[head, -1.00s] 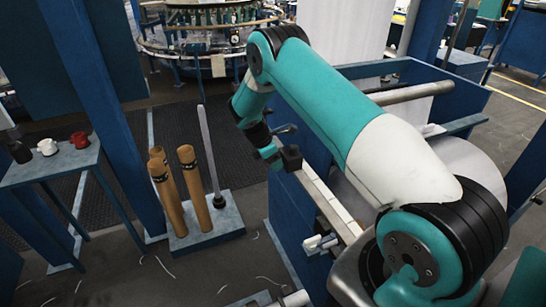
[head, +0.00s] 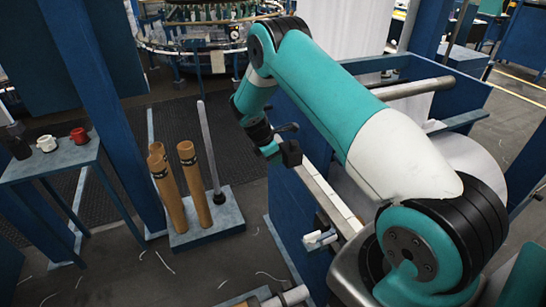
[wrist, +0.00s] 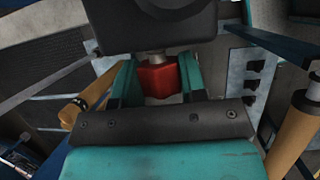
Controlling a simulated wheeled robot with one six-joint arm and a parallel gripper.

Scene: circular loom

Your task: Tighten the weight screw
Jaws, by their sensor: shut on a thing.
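In the wrist view, a red screw knob (wrist: 158,79) sits between the two teal fingers of my gripper (wrist: 157,88), which is shut on it. A short metal shank (wrist: 152,57) runs from the knob into a dark weight block (wrist: 150,20). In the head view, the black weight (head: 290,153) sits on a pale bar (head: 327,192), and my gripper (head: 273,149) is at its left side. The knob is hidden in the head view. I cannot tell how far the screw is in.
Brown tubes (head: 199,185) and a thin upright rod (head: 209,145) stand on a base plate to the left. A blue side table (head: 55,158) holds a white cup (head: 46,144) and a red cup (head: 79,136). Blue machine framing (head: 292,195) lies close to my arm.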

